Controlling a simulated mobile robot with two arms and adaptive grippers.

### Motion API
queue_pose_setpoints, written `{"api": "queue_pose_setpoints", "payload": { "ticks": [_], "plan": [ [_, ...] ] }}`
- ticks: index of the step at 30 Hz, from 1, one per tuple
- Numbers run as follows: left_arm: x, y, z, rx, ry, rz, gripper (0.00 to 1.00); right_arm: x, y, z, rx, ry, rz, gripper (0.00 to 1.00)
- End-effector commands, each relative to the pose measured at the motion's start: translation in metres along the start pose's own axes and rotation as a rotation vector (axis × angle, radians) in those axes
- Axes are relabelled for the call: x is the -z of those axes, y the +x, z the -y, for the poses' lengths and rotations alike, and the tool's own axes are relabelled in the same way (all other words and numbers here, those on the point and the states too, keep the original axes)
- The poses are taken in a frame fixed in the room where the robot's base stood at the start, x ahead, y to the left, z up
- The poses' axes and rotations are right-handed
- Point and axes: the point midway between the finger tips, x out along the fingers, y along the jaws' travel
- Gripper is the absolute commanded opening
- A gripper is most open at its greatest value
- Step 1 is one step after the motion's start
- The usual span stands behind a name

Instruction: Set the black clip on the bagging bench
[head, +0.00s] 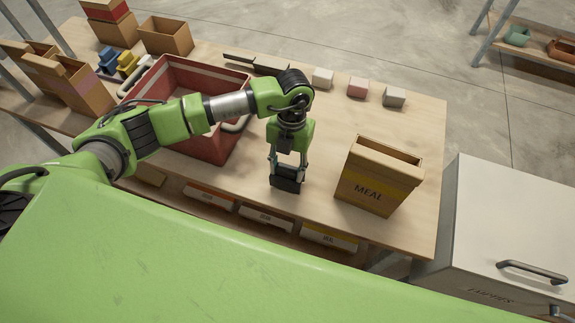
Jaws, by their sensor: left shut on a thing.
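My left gripper (287,168) points down over the front middle of the wooden bagging bench (325,130). It is shut on the black clip (286,181), a small dark block between the fingertips. The clip is low over the bench top, close to its front edge. I cannot tell whether it touches the wood. The fingers hide part of the clip. My right gripper is not in view.
A MEAL box (373,190) stands open to the right of my gripper. A red crate (215,145) is on the left, partly behind my arm. Small blocks (358,87) and a dark scoop-like tool (262,65) lie along the back. A pale chest (510,225) stands at right.

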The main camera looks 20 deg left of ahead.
Motion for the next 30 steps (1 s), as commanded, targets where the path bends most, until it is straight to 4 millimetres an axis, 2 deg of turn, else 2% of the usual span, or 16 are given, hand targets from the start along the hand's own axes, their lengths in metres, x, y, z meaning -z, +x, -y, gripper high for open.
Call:
{"api": "queue_pose_setpoints", "payload": {
  "ticks": [2, 14, 15, 16, 29, 30],
  "plan": [
    [-0.001, 0.005, 0.000, 0.001, -0.002, -0.001, 0.26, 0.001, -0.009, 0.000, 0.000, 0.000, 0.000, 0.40],
    [-0.003, 0.014, 0.000, 0.000, -0.001, 0.002, 0.26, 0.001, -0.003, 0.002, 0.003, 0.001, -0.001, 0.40],
    [-0.003, 0.013, 0.000, 0.001, -0.001, 0.002, 0.49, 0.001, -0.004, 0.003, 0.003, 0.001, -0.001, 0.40],
    [-0.003, 0.013, 0.000, 0.001, -0.001, 0.002, 0.56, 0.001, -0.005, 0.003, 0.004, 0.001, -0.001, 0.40],
    [-0.002, 0.007, 0.000, 0.001, -0.001, 0.002, 0.58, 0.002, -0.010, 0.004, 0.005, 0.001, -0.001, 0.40],
    [-0.004, 0.006, 0.001, 0.002, -0.001, 0.005, 0.58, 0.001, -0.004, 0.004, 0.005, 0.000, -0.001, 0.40]
  ]
}}
